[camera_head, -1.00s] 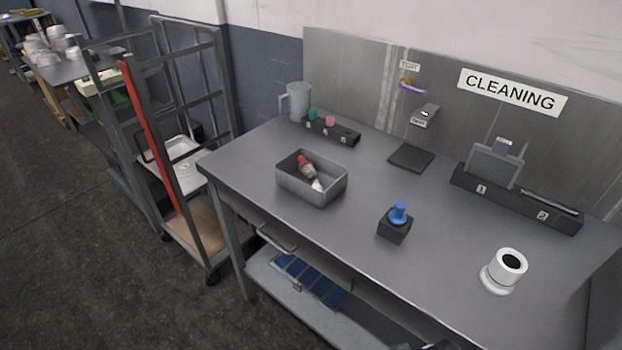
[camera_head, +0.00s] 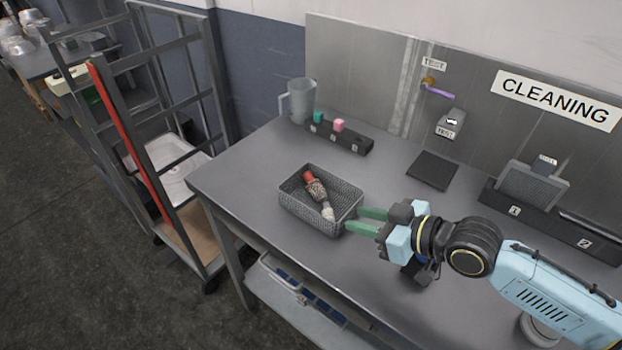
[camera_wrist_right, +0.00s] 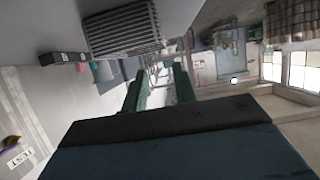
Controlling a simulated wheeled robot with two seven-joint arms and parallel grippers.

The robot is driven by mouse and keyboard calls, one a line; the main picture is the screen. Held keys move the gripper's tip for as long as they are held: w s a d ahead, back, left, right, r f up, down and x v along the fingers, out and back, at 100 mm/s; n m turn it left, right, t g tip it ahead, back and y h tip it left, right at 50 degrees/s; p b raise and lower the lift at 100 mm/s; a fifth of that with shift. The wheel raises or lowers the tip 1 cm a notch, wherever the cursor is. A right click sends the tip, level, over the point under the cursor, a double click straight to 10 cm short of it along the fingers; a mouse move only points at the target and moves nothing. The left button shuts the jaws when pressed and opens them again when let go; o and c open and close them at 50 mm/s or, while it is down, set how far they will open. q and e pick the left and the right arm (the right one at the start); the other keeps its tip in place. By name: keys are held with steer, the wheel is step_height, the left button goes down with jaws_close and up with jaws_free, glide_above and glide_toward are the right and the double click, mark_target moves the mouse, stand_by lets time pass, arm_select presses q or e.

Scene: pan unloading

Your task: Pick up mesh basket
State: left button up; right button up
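The grey mesh basket (camera_head: 297,207) stands upright on the table, left of my right gripper. A bottle-like item (camera_head: 316,188) with a red end and a pale end lies inside it. My right gripper (camera_head: 352,219) has its green fingers pointing at the basket's right end, very close to it; I cannot tell whether they touch. In the right wrist view the fingers (camera_wrist_right: 158,88) are apart with nothing between them, and the basket's ribbed side (camera_wrist_right: 122,30) shows above them. My left gripper is not in view.
The grey table (camera_head: 250,165) is clear left of the basket. A pitcher (camera_head: 300,100) and a black block holder (camera_head: 340,139) stand behind it. A dark pad (camera_head: 433,169) lies to the back right. My right arm partly hides a dark block and a white round item. A cart stands left.

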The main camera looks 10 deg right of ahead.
mark_target(307, 207)
steer(key=x, duration=0.6)
steer(key=shift+w+a, duration=0.15)
steer(key=shift+a, duration=0.3)
steer(key=shift+w+a, duration=0.15)
steer(key=shift+x, duration=0.8)
steer(key=x, duration=0.3)
steer(key=shift+w+a, duration=0.15)
steer(key=shift+a, duration=0.05)
steer(key=shift+w+a+f, duration=0.1)
steer(key=shift+f, duration=0.05)
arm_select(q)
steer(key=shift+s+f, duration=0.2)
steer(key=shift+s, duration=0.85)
arm_select(e)
jaws_close()
